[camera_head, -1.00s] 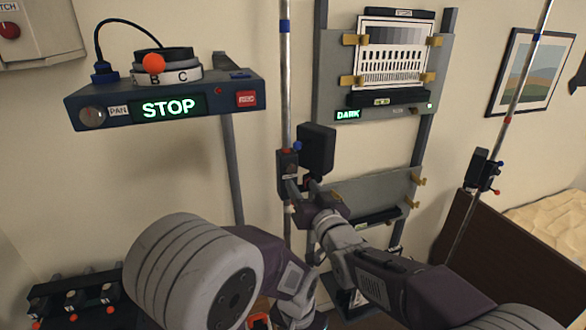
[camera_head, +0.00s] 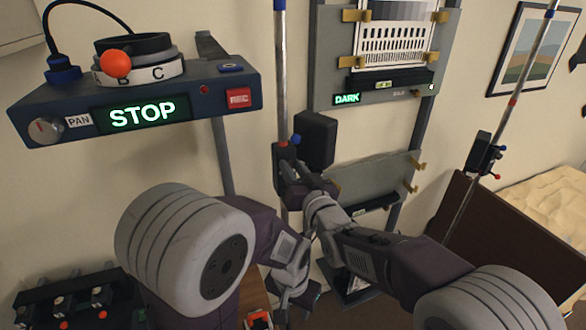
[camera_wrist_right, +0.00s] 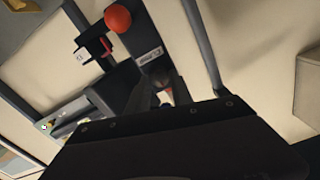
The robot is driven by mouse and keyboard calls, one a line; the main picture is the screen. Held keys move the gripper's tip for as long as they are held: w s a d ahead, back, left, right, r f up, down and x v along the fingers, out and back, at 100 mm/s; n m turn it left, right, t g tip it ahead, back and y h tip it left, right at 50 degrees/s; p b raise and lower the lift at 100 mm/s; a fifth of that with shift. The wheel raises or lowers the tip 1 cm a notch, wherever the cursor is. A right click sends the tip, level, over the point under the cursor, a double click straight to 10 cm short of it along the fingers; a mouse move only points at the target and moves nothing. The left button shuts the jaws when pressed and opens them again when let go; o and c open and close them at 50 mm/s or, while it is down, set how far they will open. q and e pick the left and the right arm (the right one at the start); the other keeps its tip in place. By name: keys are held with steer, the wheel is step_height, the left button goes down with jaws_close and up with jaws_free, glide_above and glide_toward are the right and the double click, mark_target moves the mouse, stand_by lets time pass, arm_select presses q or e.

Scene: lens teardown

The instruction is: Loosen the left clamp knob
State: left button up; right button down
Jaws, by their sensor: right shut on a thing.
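The left clamp (camera_head: 288,166) is a dark block on the left upright pole (camera_head: 281,80), with small blue and red knobs at its top. My right gripper (camera_head: 304,184) is at the clamp's lower right side. In the right wrist view, my right gripper (camera_wrist_right: 163,95) is shut around a dark knob on the clamp block (camera_wrist_right: 140,42), mostly hidden between its fingers. A red ball (camera_wrist_right: 118,18) shows beside that block. My left gripper (camera_head: 290,287) hangs lower, below the clamp and apart from it; its fingertips are too obscured to read.
A black box (camera_head: 316,140) stands just right of the clamp. A console reading STOP (camera_head: 225,118) juts out at left. A grey panel (camera_head: 372,178) and a DARK-labelled chart stand (camera_head: 400,92) are behind. A second clamp (camera_head: 483,152) sits on the right pole.

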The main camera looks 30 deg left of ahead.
steer(key=shift+f+n+b, duration=0.2)
steer(key=shift+n+b, duration=0.2)
steer(key=shift+b, duration=0.35)
steer(key=n+b, duration=0.7)
steer(key=shift+a, duration=0.1)
steer(key=n+b, duration=0.4)
steer(key=n, duration=0.1)
steer(key=shift+s+b, duration=0.1)
steer(key=shift+b, duration=0.3)
steer(key=n+b, duration=0.2)
steer(key=n, duration=0.1)
steer(key=shift+n+b, duration=0.35)
steer(key=shift+n, duration=0.05)
steer(key=shift+r+n+b, duration=0.15)
steer(key=shift+n+b, duration=0.25)
steer(key=shift+n, duration=0.4)
